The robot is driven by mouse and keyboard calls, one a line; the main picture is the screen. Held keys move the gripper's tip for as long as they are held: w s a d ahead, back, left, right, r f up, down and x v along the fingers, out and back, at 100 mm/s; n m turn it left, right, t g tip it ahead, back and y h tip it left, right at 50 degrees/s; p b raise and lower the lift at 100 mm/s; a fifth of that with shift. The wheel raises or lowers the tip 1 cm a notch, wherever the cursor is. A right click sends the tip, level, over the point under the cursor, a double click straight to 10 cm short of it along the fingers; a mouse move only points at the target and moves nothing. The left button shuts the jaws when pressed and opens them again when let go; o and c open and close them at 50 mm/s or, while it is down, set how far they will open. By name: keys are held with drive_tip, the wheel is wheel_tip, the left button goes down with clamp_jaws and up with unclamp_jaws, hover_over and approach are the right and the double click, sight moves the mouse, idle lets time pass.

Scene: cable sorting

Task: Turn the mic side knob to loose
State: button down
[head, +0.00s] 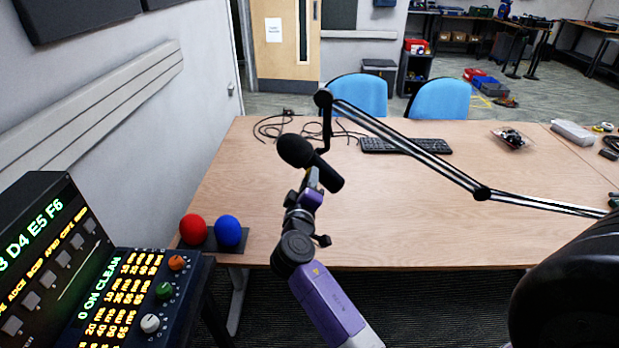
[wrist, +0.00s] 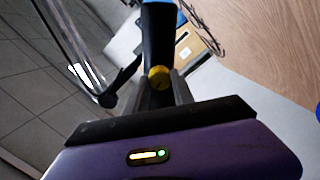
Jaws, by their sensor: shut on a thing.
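The black microphone (head: 296,152) hangs tilted from the boom arm (head: 410,150) above the desk. In the wrist view its dark body (wrist: 158,42) rises straight ahead, with the yellow side knob (wrist: 158,77) at its lower end. My gripper (head: 314,180) reaches up to the microphone from below. In the wrist view my gripper (wrist: 160,88) has one finger on each side of the yellow knob and is shut on it. The knob is hidden in the head view, and I cannot read its loose or tight setting.
The wooden desk (head: 240,190) carries a black keyboard (head: 405,145) and loose cables (head: 272,128). A red foam ball (head: 193,229) and a blue one (head: 228,231) sit at its near left corner. A control panel (head: 125,300) stands at lower left. Blue chairs (head: 358,93) stand behind the desk.

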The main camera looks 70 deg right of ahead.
drive_tip(key=shift+w+a+n+g+p, duration=0.1)
drive_tip(key=shift+n+g+p, duration=0.2)
drive_tip(key=shift+n+p, duration=2.25)
drive_tip(key=shift+w+n+g+p, duration=0.1)
drive_tip(key=shift+n+g+p, duration=0.2)
drive_tip(key=shift+n+p, duration=2.25)
drive_tip(key=n+b, duration=0.2)
drive_tip(key=shift+n, duration=0.4)
drive_tip(key=c, duration=1.1)
unclamp_jaws()
drive_tip(key=shift+s, duration=0.1)
